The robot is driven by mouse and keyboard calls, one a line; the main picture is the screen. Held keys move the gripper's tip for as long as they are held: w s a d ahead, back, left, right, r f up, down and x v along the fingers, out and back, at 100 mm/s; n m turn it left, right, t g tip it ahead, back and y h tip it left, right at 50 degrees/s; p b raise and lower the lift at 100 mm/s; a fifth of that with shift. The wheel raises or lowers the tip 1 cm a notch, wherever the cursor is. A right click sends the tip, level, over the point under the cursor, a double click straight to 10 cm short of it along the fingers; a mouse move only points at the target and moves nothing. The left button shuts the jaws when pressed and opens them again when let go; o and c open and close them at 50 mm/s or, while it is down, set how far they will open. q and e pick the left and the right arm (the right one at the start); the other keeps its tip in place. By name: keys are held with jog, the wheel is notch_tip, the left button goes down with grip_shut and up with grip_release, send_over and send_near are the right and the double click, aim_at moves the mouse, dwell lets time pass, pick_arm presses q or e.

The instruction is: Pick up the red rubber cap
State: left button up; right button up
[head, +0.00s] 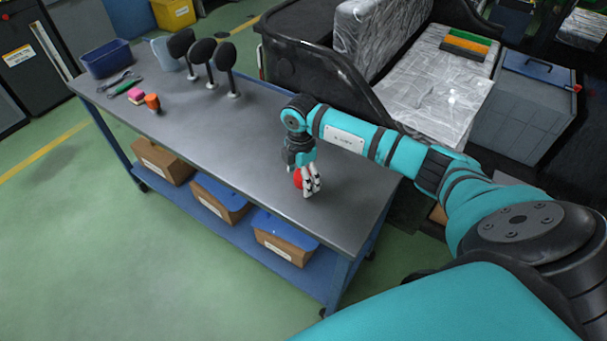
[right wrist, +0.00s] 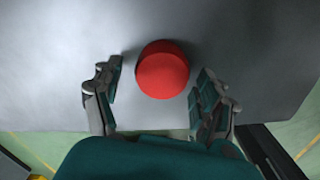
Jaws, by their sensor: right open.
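The red rubber cap (right wrist: 162,72) stands on the grey metal tabletop, near the table's right end. In the right wrist view my right gripper (right wrist: 160,92) is open, one finger on each side of the cap. A gap shows between the cap and the left finger, and a smaller one at the right finger. My left gripper is not in view.
Boxes (head: 215,200) sit on the lower shelf. A black cart (head: 310,62) stands close behind the table. The tabletop's middle is clear.

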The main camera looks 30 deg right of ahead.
jog(key=shift+f, duration=0.1)
jog(key=shift+c, duration=0.3)
jog(key=c, duration=1)
